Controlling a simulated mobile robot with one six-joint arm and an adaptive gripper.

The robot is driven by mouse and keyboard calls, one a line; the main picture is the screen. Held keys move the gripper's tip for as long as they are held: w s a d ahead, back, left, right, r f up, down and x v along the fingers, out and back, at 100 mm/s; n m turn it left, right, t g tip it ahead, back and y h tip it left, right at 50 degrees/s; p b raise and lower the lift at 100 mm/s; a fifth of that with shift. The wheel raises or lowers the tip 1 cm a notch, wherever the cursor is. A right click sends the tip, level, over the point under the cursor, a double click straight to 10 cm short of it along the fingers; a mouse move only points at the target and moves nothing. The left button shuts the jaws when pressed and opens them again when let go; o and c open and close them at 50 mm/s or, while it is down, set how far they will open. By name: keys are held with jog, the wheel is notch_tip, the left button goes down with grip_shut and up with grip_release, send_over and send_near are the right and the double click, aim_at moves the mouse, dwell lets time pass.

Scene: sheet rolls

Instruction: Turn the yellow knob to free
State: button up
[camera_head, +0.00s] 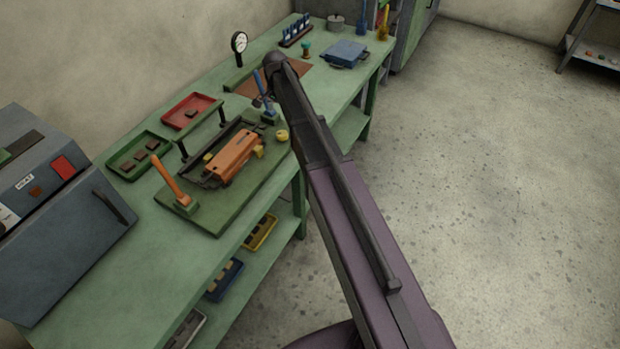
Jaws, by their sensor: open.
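A yellow knob (282,135) sits at the right edge of the green base board (212,222), beside the foot of the blue lever (259,82). Which way the knob is turned is too small to tell. An orange block (233,158) with small yellow parts lies in the dark frame in the middle of the board. An orange lever (171,183) stands tilted at the board's near left. My arm reaches over the bench from the lower right. My gripper (263,101) shows only as small dark parts below the arm's end, by the blue lever, apart from the knob, open and partly hidden.
A red tray (191,111) and a green tray (120,162) lie left of the board. A dial gauge (239,42) and a blue box (344,52) stand farther back. A grey machine (68,225) stands at left. The floor at right is clear.

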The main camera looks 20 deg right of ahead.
jog(key=shift+r+p, duration=2.2)
jog(key=shift+r, duration=0.35)
jog(key=s+f+n+b, duration=0.2)
jog(key=s+n, duration=0.1)
jog(key=s, duration=0.7)
jog(key=s+d+f+n+b, duration=0.1)
jog(key=s+f+n+b, duration=0.2)
jog(key=s, duration=0.6)
jog(key=s+d+f+n+b, duration=0.1)
jog(key=s+f+n+b, duration=0.2)
jog(key=s, duration=0.7)
jog(key=shift+s+f+n, duration=0.25)
jog(key=shift+s+n, duration=0.1)
jog(key=shift+n, duration=0.45)
